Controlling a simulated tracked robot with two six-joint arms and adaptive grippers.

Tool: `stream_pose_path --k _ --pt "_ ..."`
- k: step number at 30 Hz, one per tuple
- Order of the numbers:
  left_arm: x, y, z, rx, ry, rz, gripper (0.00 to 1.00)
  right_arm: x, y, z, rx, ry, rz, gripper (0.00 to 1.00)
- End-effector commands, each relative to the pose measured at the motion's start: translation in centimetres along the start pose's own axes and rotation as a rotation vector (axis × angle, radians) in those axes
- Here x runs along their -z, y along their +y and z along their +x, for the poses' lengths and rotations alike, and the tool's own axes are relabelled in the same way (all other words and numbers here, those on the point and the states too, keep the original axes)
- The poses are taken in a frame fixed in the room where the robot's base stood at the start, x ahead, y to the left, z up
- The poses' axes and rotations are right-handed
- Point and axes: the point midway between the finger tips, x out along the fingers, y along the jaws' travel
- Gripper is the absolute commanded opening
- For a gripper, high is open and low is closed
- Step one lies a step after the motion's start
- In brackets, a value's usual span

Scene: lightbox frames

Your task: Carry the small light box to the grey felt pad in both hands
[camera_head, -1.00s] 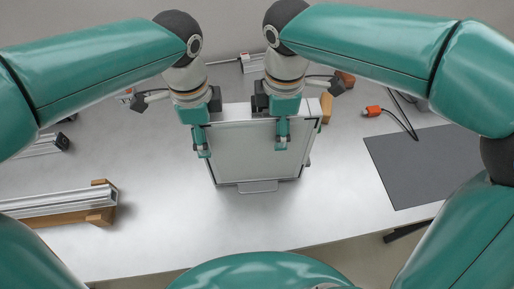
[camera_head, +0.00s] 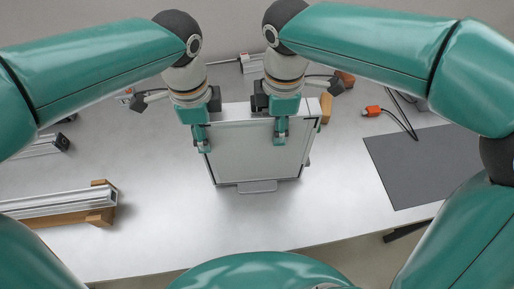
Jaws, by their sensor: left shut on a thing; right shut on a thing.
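The small light box (camera_head: 255,154) is a white panel in a thin dark frame, with a handle at its near lower edge. It stands steeply in the middle of the table, its face towards me. My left gripper (camera_head: 201,134) is shut on the top edge of the light box near its left corner. My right gripper (camera_head: 281,130) is shut on the same edge towards the right. The grey felt pad (camera_head: 422,165) lies flat and bare at the right, apart from the box. The far side of the box is hidden.
The pale table (camera_head: 200,215) is clear in front of the box. An aluminium profile on wooden blocks (camera_head: 60,205) lies at the left. An orange plug with a dark cable (camera_head: 374,111) lies between the box and the pad. Wooden blocks (camera_head: 327,108) stand behind the box at the right.

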Motion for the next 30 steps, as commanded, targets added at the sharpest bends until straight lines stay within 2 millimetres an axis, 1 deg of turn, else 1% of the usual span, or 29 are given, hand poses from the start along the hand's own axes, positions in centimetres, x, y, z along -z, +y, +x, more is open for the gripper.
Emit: stream_pose_path --k 5,15,18,22,30 --pt "0.0 0.0 -1.1 0.001 0.002 0.0 0.0 0.1 0.0 -1.1 -0.002 0.002 0.0 0.0" --pt "0.0 0.0 -4.1 0.0 0.002 -0.001 0.0 0.1 0.0 -4.2 -0.002 0.002 0.0 0.0" --pt "0.0 0.0 -4.7 0.0 0.001 -0.001 0.0 0.1 0.0 -4.8 -0.002 0.002 0.0 0.0" --pt "0.0 0.0 -5.0 0.0 0.001 -0.001 0.0 0.1 0.0 -5.1 -0.002 0.003 0.0 0.0" --pt "0.0 0.0 -4.9 0.0 0.001 -0.001 0.0 0.1 0.0 -5.1 -0.003 0.003 0.0 0.0"
